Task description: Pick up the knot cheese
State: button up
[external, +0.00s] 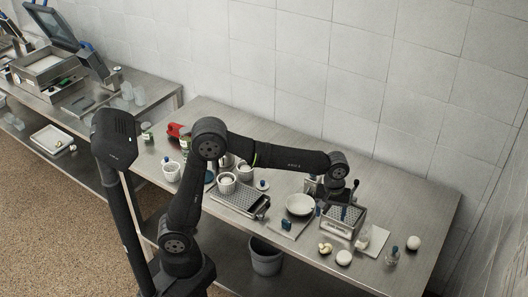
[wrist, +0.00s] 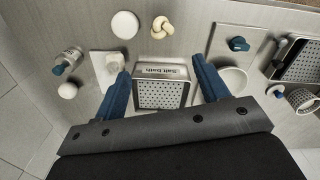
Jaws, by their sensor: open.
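The knot cheese (wrist: 161,27) is a small pale-yellow twisted piece. It lies on the steel table in front of the perforated basket. In the external view the knot cheese (external: 325,248) is near the table's front edge. My gripper (wrist: 160,67) is open and empty, with one blue finger on each side of the basket in the wrist view. The knot cheese is beyond the fingertips, clear of both. In the external view my gripper (external: 333,193) is above the table near the basket, partly hidden by the arm.
The perforated metal basket (wrist: 162,93) has a "Salt bath" label. A white disc (wrist: 125,25) lies beside the knot cheese. A white ball (wrist: 67,91), a blue-capped bottle (wrist: 68,60), a white bowl (external: 300,205) and a perforated tray (external: 238,198) stand around.

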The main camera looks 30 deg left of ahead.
aim_at(325, 246)
notch_tip(325, 246, down, 18)
jog(key=n, duration=0.9)
jog(key=n+h, duration=0.1)
jog(key=n, duration=0.4)
jog(key=shift+r, duration=0.25)
jog(key=c, duration=1.1)
